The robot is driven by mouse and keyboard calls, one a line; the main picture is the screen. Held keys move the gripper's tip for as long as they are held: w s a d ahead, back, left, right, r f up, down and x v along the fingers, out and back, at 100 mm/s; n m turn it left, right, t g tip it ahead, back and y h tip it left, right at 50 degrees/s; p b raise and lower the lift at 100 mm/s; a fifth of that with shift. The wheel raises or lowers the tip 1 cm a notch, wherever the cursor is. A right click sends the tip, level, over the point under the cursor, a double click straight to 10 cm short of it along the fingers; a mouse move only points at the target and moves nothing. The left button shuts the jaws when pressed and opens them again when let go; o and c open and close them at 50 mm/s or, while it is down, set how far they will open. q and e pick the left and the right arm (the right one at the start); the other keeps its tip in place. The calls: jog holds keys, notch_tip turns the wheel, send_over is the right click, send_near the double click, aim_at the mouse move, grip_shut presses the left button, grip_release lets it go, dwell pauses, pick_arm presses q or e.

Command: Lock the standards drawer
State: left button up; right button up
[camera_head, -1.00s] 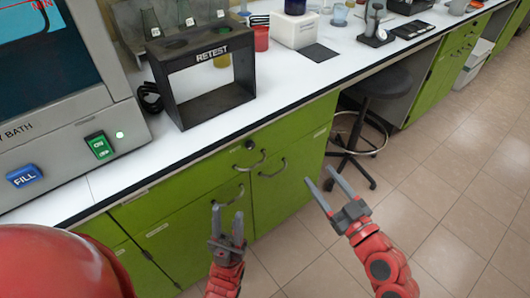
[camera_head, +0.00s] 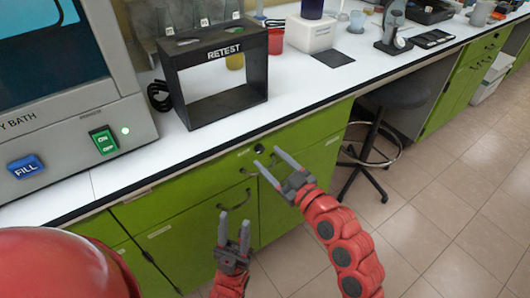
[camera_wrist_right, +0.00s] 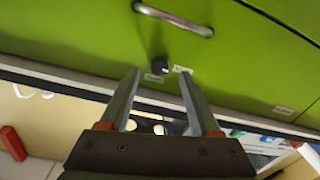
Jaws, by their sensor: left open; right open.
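The green drawer front (camera_head: 315,127) lies just under the counter edge in the head view. Its dark round lock knob (camera_head: 259,148) is near the top, and it also shows in the right wrist view (camera_wrist_right: 160,66) between two small labels. The drawer's metal handle (camera_wrist_right: 172,18) shows at the top of that view; my right gripper partly covers it in the head view. My right gripper (camera_head: 267,157) is open and empty, its fingertips pointing at the drawer close to the knob, with no visible contact. My left gripper (camera_head: 233,218) is open and empty, lower, before the cabinet door.
The counter (camera_head: 120,172) holds a grey bath machine (camera_head: 80,90) and a black RETEST rack (camera_head: 215,75) above the drawer. A dark stool (camera_head: 390,100) stands to the right by the open knee space. The tiled floor (camera_head: 440,200) at right is clear.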

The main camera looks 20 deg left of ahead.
aim_at(261, 151)
jog(key=shift+x, duration=1.55)
jog(key=shift+c, duration=0.3)
grip_shut()
